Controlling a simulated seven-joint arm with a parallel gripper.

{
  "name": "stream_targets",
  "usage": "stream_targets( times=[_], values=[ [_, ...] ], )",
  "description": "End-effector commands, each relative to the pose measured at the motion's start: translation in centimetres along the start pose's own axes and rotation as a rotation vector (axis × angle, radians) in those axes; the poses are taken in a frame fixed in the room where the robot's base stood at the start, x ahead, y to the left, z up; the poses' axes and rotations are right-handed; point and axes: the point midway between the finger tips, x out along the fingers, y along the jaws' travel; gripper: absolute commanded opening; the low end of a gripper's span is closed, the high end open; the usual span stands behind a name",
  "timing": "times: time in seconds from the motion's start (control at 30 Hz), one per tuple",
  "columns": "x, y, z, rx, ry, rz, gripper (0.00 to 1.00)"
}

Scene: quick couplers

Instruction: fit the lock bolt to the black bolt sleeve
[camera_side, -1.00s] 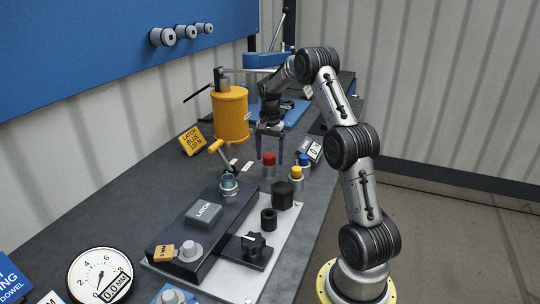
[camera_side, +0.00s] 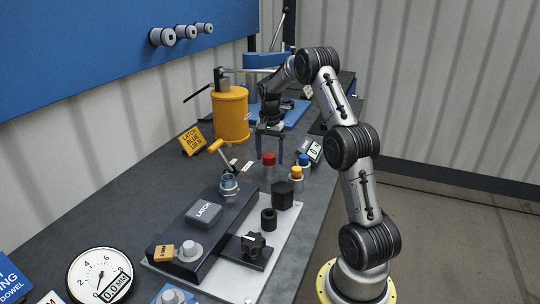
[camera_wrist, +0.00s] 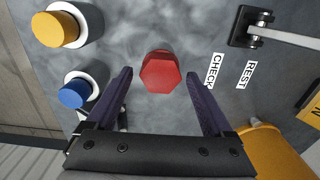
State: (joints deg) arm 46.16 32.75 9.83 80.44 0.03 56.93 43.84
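My gripper (camera_side: 270,160) is open and empty, pointing down; in the wrist view its two fingers (camera_wrist: 160,74) are spread apart. A red hex-headed piece (camera_wrist: 162,73) shows between the fingertips, apart from both; in the side view the red piece (camera_side: 269,158) stands on the bench just below the gripper. A short black open-topped sleeve (camera_side: 269,219) stands on the light plate. A larger black hex piece (camera_side: 283,195) stands behind it. I cannot tell for certain which piece is the lock bolt.
Blue-topped (camera_wrist: 75,93) and yellow-topped (camera_wrist: 56,29) pieces in pale collars stand beside the red one. A yellow cylinder (camera_side: 231,115) stands behind. CHECK and REST labels lie nearby.

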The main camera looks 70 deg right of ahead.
Motion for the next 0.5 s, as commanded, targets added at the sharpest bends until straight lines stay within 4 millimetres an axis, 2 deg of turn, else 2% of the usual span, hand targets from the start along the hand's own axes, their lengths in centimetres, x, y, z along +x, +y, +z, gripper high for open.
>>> stream_targets(
  times=[0.27,0.37,0.5],
  values=[
    [-0.3,0.0,0.0,0.000,0.001,-0.001,0.86],
    [-1.2,-0.1,-0.1,0.000,0.002,-0.002,0.86],
    [-3.4,-0.1,-0.1,0.000,0.003,-0.003,0.86]
  ],
)
